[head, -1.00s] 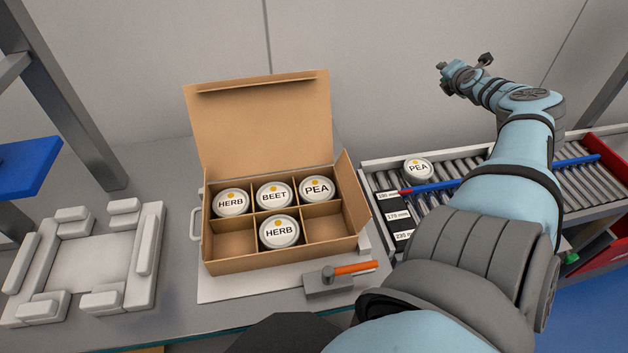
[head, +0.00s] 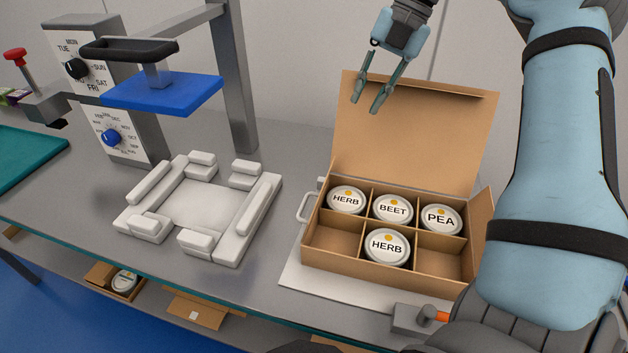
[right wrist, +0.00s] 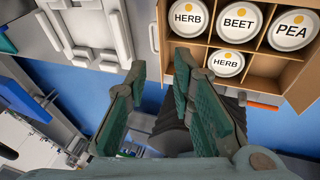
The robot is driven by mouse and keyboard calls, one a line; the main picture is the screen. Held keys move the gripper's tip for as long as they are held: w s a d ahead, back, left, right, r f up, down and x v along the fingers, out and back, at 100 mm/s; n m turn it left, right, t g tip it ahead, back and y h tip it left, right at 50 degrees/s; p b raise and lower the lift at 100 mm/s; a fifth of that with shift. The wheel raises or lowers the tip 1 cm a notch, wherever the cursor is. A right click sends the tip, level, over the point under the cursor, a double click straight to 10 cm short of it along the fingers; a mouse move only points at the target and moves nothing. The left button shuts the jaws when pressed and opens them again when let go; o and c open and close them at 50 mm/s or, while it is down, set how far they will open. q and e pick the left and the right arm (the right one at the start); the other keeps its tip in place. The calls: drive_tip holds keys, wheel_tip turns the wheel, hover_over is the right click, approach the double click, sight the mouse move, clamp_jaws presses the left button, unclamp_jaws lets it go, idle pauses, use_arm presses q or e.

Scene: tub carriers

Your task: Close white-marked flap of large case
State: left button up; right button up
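The large case (head: 345,255) is an open cardboard box with compartments. Its big lid flap (head: 415,130) stands up at the back. A smaller side flap (head: 480,222) stands out at the right end. I see no white mark on either flap. Tubs marked HERB (head: 346,199), BEET (head: 392,208) and PEA (head: 441,218) fill the back row; another HERB tub (head: 387,246) is in the front middle. The front corner compartments are empty. My right gripper (head: 366,110) is open and empty, near the lid's upper left corner; its fingers show in the right wrist view (right wrist: 162,66). My left gripper is out of view.
A white fixture (head: 198,205) stands left of the case. A metal handle (head: 306,207) is at the case's left side. A grey block with an orange handle (head: 425,318) sits in front. A blue press plate (head: 163,92) and dial panel (head: 100,90) stand further left.

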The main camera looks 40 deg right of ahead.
drive_tip(key=a+f+g+b, duration=0.1)
drive_tip(key=a+f+b, duration=0.2)
drive_tip(key=a+f, duration=0.7)
wheel_tip(320, 180, down, 5)
drive_tip(key=shift+s+a+f+n+g+y, duration=0.15)
drive_tip(key=shift+s+n+g+y, duration=0.1)
drive_tip(key=shift+n+g+y, duration=0.15)
drive_tip(key=shift+c, duration=0.3)
clamp_jaws()
